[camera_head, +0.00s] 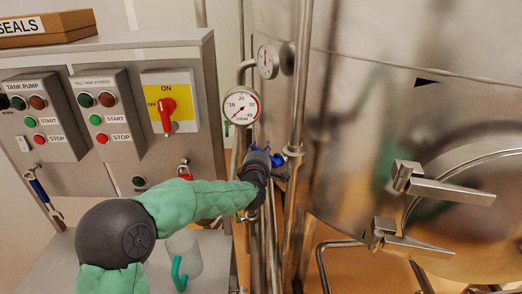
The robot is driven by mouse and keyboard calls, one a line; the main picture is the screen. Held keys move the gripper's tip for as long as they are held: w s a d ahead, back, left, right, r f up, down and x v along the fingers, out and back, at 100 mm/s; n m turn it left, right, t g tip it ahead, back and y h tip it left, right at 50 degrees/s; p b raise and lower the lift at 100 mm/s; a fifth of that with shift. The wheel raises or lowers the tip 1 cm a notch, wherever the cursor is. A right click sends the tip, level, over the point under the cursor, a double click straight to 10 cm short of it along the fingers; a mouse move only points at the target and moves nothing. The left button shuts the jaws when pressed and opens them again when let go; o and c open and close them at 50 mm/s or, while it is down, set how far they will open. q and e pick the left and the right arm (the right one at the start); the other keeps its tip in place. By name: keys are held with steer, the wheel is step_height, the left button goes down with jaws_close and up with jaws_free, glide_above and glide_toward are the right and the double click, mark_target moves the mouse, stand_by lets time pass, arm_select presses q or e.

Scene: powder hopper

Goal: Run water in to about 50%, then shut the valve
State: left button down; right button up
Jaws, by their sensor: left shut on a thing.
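My left arm in a green sleeve reaches in from the left. Its dark gripper (257,166) is shut on the blue valve handle (277,159), mounted on the steel pipework in front of the tank. The gripper hides much of the handle and the valve body, so I cannot tell how far the valve is turned. The large steel tank (375,110) fills the right side. A black triangle mark (426,82) is on its wall. No water level is visible. My right gripper is not in view.
A control cabinet (100,165) with buttons and a red rotary switch (166,112) stands left. A hinged tank hatch (470,215) is at right. Vertical pipes (298,110) crowd the valve.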

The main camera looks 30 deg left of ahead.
arm_select(q)
steer(key=c, duration=0.9)
jaws_free()
steer(key=shift+d+f, duration=0.2)
steer(key=shift+f, duration=1)
steer(key=shift+s, duration=0.35)
steer(key=v, duration=0.3)
steer(key=r+v, duration=0.1)
steer(key=v, duration=0.3)
steer(key=r+v, duration=0.1)
steer(key=v, duration=0.3)
steer(key=shift+s+d, duration=0.15)
